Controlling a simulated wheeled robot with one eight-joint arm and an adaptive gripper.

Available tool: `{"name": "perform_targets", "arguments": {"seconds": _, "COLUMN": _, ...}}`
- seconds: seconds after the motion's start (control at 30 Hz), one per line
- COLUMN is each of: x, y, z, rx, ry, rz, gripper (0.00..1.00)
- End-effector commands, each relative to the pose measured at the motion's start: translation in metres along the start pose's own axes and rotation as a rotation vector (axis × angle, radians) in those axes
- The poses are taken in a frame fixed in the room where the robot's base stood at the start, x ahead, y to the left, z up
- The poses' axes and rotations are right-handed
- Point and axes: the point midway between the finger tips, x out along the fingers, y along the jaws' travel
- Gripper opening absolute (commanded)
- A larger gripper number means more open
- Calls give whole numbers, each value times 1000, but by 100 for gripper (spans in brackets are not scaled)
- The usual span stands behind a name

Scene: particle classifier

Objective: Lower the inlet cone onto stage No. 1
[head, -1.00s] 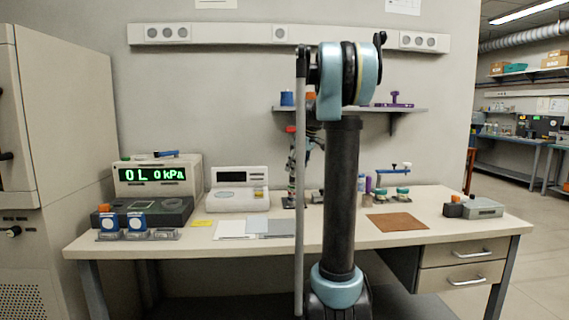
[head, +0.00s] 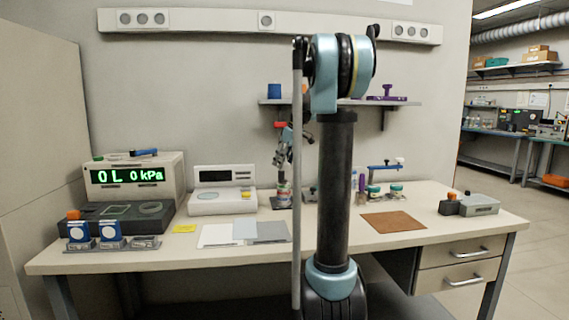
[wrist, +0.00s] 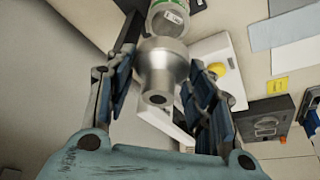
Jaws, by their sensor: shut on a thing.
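The inlet cone (wrist: 161,72) is a silver metal piece with a narrow neck and a dark round hole, seen in the wrist view. My gripper (wrist: 160,92) is shut on it, one blue-padded finger on each side. I cannot tell whether the two touch. In the head view my gripper (head: 285,160) points down over a small stack (head: 282,193) at the back of the bench. Details there are too small to read, and my arm hides part of that area.
A white balance (head: 222,190) and a pressure readout (head: 132,177) stand to the left. Grey and white sheets (head: 265,232) and a brown mat (head: 392,222) lie on the bench (head: 340,240). A shelf (head: 410,102) hangs behind my arm. Small jars (head: 396,190) stand to the right.

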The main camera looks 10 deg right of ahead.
Motion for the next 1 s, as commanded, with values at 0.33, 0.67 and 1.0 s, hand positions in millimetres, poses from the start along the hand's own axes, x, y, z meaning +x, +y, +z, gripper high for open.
{"name": "perform_targets", "arguments": {"seconds": 0.33, "x": 19, "y": -1, "z": 7, "rx": -2, "ry": 0, "rz": -1, "gripper": 20}}
{"name": "perform_targets", "arguments": {"seconds": 0.67, "x": 38, "y": -1, "z": 15, "rx": -1, "ry": 0, "rz": 0, "gripper": 20}}
{"name": "perform_targets", "arguments": {"seconds": 1.0, "x": 43, "y": -1, "z": 17, "rx": -1, "ry": 0, "rz": 0, "gripper": 20}}
